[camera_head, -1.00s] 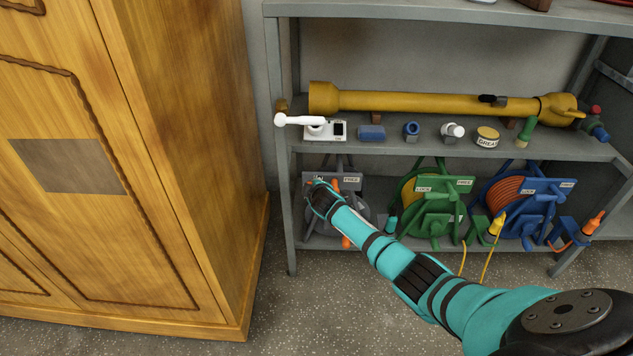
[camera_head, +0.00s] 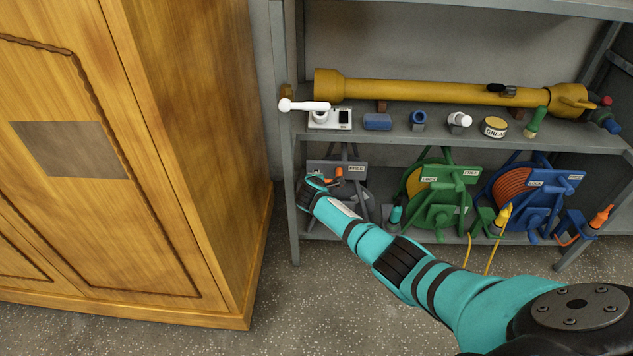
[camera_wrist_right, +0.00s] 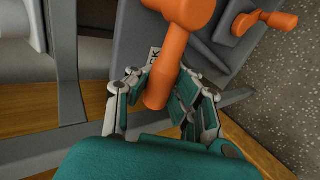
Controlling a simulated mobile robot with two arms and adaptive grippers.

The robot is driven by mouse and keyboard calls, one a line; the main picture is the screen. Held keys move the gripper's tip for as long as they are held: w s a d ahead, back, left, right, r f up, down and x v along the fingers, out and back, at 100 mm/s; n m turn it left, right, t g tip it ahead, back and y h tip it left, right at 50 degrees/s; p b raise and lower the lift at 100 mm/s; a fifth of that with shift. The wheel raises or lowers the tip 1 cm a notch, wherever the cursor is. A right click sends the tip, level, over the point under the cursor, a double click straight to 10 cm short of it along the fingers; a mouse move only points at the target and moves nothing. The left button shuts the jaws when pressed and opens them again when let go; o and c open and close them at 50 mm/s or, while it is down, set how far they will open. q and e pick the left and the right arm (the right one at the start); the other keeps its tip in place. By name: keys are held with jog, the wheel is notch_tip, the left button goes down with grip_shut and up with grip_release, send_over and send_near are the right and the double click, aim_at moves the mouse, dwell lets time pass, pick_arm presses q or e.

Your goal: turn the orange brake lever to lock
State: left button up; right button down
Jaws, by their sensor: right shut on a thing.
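The orange brake lever (camera_wrist_right: 160,90) fills the upper middle of the right wrist view, its rounded end between the fingers. My right gripper (camera_wrist_right: 160,98) is shut on this end. Part of a white label (camera_wrist_right: 154,54) with black letters shows beside the lever. In the head view my right gripper (camera_head: 312,184) is at the left end of the grey reel (camera_head: 355,190) on the lower shelf. The fingers hide the plate's left end. My left gripper is out of view.
A second orange handle (camera_wrist_right: 265,20) sits right of the held lever in the wrist view. Green (camera_head: 440,195) and blue (camera_head: 530,195) reels stand to the right. The shelf above (camera_head: 400,137) bears a yellow tube (camera_head: 430,92) and small items. A wooden cabinet (camera_head: 190,150) stands close on the left.

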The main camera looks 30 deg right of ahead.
jog(key=shift+s+a+f, duration=0.15)
jog(key=shift+s+f, duration=0.1)
jog(key=shift+f, duration=0.15)
jog(key=c, duration=1.2)
grip_release()
jog(key=shift+r, duration=0.3)
jog(key=shift+o, duration=0.4)
jog(key=shift+r, duration=0.15)
jog(key=v, duration=1.2)
